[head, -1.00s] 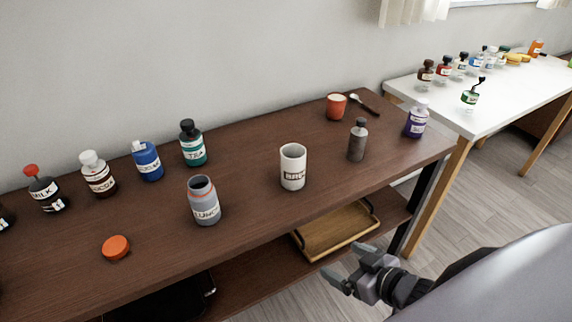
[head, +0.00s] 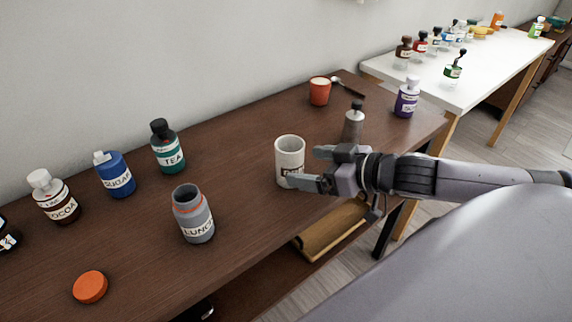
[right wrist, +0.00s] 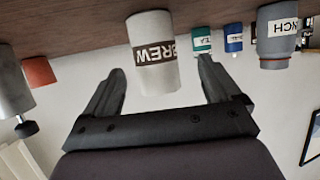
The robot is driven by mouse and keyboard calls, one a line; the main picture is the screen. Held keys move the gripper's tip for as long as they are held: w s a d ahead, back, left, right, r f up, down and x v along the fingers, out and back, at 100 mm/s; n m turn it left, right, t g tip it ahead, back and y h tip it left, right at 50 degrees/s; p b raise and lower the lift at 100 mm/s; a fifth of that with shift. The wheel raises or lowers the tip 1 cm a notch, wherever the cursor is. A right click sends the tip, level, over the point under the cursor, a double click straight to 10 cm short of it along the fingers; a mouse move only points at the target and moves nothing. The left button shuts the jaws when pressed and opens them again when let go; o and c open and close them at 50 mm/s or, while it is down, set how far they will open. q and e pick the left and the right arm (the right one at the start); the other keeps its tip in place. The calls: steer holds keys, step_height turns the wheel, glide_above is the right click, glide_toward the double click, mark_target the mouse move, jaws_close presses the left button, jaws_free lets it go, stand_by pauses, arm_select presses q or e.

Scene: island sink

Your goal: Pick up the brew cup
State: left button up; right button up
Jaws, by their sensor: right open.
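The brew cup (head: 289,153) is a white cylinder with a dark label, standing upright on the brown table. My right gripper (head: 308,168) is open, close to the cup on its right side, with one finger overlapping the label in the head view. In the right wrist view, which is upside down, the brew cup (right wrist: 152,55) lies ahead between the open fingers of my right gripper (right wrist: 160,78), and its label reads BREW. I cannot tell whether the fingertips reach around it. The left gripper is not in view.
A grey LUNCH jar (head: 193,215) stands left of the cup, with an orange lid (head: 90,287) farther left. A grey bottle (head: 353,122) stands close beyond my right gripper. A red cup (head: 320,92) and tea, sugar and cocoa bottles stand toward the back. A white table (head: 450,85) is behind.

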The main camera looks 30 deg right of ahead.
mark_target(302, 162)
steer(key=shift+w+a+f, duration=0.1)
steer(key=shift+w+f, duration=0.15)
steer(key=shift+w, duration=0.2)
steer(key=shift+d+b+x, duration=0.2)
steer(key=shift+b+x, duration=0.3)
steer(key=shift+x, duration=2.2)
steer(key=shift+r, duration=0.15)
steer(key=c, duration=1.1)
steer(key=shift+r, duration=0.1)
